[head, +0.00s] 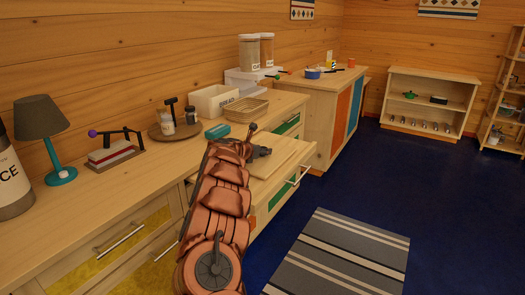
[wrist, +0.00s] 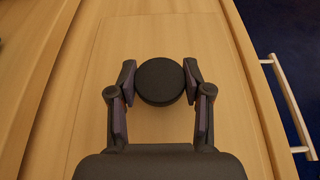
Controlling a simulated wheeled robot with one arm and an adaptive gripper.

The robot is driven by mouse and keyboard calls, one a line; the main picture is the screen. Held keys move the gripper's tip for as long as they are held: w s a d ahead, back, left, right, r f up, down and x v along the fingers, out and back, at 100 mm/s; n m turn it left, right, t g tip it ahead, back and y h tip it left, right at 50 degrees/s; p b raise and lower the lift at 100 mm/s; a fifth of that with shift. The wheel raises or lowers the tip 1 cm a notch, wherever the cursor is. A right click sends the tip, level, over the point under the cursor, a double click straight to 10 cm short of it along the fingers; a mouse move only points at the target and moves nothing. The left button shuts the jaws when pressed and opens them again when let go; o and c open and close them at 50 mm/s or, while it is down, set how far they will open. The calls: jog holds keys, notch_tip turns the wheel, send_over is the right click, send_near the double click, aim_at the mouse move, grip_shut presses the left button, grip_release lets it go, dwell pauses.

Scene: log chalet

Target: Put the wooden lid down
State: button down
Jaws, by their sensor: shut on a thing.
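The wooden lid (wrist: 160,35) is a flat, pale rectangular board with a round black knob (wrist: 160,83). In the wrist view my gripper (wrist: 160,75) has one finger on each side of the knob and is shut on it. In the head view my gripper (head: 262,152) is over the counter's front edge, with the lid (head: 285,160) under it, partly hidden by my arm. The lid lies level above or on a pulled-out drawer; I cannot tell whether it touches.
The drawer's handle (wrist: 290,108) sticks out to the right. The floor at right is open, with a striped rug (head: 340,255).

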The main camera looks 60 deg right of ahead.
aim_at(249, 166)
jog(key=c, duration=0.5)
grip_release()
jog(key=shift+b+v, duration=0.55)
jog(key=shift+v, duration=1.05)
jog(key=shift+a+r, duration=0.15)
jog(key=shift+a, duration=0.2)
jog(key=shift+b+v, duration=0.8)
jog(key=shift+v, duration=3.25)
jog(key=shift+s, duration=0.1)
